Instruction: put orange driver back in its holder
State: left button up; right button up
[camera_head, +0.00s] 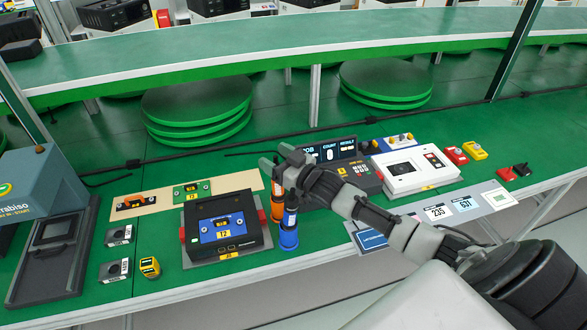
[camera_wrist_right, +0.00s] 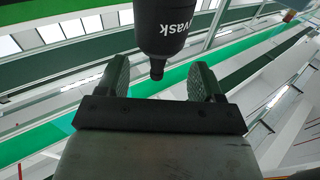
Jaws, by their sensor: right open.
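My right gripper (camera_head: 279,162) is open, with its fingers above the two upright tools at the table's front. One has an orange lower part (camera_head: 277,209) and a dark upper part. The other, in front of it, has a blue lower part (camera_head: 288,238). I cannot tell drivers from holders at this size. In the right wrist view, a black tool body (camera_wrist_right: 165,28) with white lettering points its narrow end between the open fingers. It is not gripped, and its colour band is out of frame. My left gripper is not in view.
A black device with a blue screen (camera_head: 222,228) stands left of the tools. A white box (camera_head: 416,171) and dark display panel (camera_head: 346,150) stand to the right. Small parts lie on a beige strip (camera_head: 152,205) behind the device. A raised green conveyor (camera_head: 270,45) runs across the back.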

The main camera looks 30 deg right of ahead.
jog(key=f+v, duration=0.1)
jog(key=v, duration=0.8)
jog(key=shift+d+b, duration=0.2)
jog(key=shift+b, duration=0.2)
jog(key=shift+s+r, duration=0.1)
jog(key=shift+r, duration=0.1)
